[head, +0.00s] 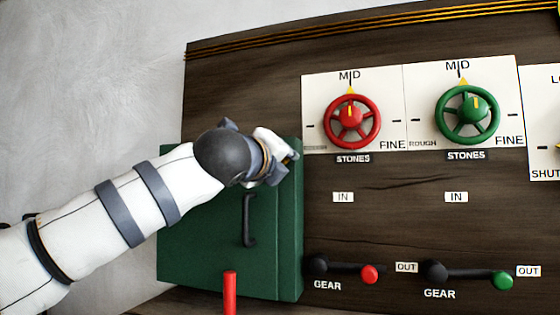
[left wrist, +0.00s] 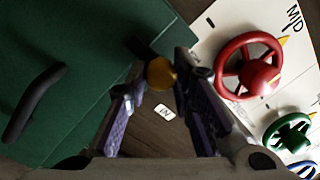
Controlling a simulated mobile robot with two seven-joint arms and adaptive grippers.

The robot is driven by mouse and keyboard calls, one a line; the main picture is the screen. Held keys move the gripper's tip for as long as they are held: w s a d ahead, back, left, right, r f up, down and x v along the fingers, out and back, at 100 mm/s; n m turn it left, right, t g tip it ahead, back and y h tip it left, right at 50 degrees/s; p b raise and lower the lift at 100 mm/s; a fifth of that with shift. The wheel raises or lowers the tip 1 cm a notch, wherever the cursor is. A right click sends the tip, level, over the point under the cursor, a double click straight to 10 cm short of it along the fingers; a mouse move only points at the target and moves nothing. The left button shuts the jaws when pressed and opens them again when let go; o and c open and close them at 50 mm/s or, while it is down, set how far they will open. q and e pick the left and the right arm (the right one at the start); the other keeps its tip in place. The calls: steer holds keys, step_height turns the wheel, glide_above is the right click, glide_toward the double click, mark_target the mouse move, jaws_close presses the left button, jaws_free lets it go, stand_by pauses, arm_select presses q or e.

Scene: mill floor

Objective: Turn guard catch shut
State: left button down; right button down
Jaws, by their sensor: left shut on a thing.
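The guard is a green box-like cover (head: 190,265) on the dark wooden panel, with a black handle (head: 248,220) on its front. In the left wrist view the cover (left wrist: 90,60) and handle (left wrist: 33,102) fill the left side. A small brass-coloured knob (left wrist: 161,73), which seems to be the guard catch, sits at the cover's edge between my left fingertips. My left gripper (head: 288,157) is at the cover's upper right edge, shut on this catch; it also shows in the left wrist view (left wrist: 158,80). The gripper hides the catch in the head view. My right gripper is not in view.
Right of the cover are a red handwheel (head: 352,122) and a green handwheel (head: 468,115) on white plates. Below them are a red-tipped gear lever (head: 345,268) and a green-tipped one (head: 470,273). A red handle (head: 230,293) stands before the cover's bottom.

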arm_select(q)
steer(key=c, duration=1.4)
jaws_free()
steer(key=shift+o, duration=0.2)
steer(key=shift+s, duration=0.15)
steer(key=v, duration=1.1)
steer(key=shift+s+f, duration=0.15)
steer(key=shift+s, duration=0.25)
steer(key=shift+a, duration=0.1)
